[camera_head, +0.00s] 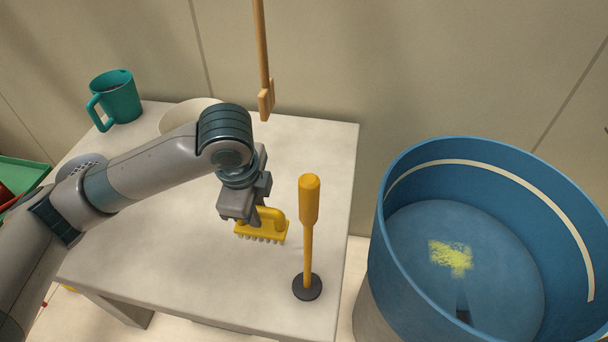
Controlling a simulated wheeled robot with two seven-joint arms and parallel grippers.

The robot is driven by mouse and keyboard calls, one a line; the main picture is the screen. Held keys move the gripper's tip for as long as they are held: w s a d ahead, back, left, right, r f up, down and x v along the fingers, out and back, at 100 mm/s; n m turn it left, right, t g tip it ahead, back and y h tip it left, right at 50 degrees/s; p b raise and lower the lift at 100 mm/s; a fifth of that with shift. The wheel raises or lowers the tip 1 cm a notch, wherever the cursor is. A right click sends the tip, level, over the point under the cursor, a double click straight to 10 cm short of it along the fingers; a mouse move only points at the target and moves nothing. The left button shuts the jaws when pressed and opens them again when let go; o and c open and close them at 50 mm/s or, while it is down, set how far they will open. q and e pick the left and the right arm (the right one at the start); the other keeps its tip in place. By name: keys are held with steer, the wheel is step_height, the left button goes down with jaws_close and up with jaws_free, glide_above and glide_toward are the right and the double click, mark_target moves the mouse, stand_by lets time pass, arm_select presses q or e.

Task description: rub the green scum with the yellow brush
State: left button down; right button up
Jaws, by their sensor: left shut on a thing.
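The yellow brush (248,230) has a looped handle and pale bristles facing down. My left gripper (258,214) is shut on the brush's handle, over the right part of the white table; whether the bristles touch the table I cannot tell. The scum (450,257) is a yellow-green patch on the inside floor of the blue tub (398,262) at the right. The brush is to the left of the tub, apart from it. My right gripper is not in view.
A yellow-handled tool (309,215) stands upright on a dark round base between brush and tub. A teal mug (119,99) and a white bowl (176,116) stand at the table's back left. A wooden stick (262,50) hangs behind. The front of the table (180,270) is clear.

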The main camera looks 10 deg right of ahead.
arm_select(q)
steer(key=s+a+r+n+g+y, duration=0.1)
steer(key=s+a+n+g+y, duration=0.1)
steer(key=a+n, duration=1.6)
steer(key=s+n+y, duration=0.1)
steer(key=n, duration=0.2)
steer(key=shift+s+n, duration=0.3)
steer(key=shift+n, duration=0.1)
steer(key=shift+d+r, duration=0.15)
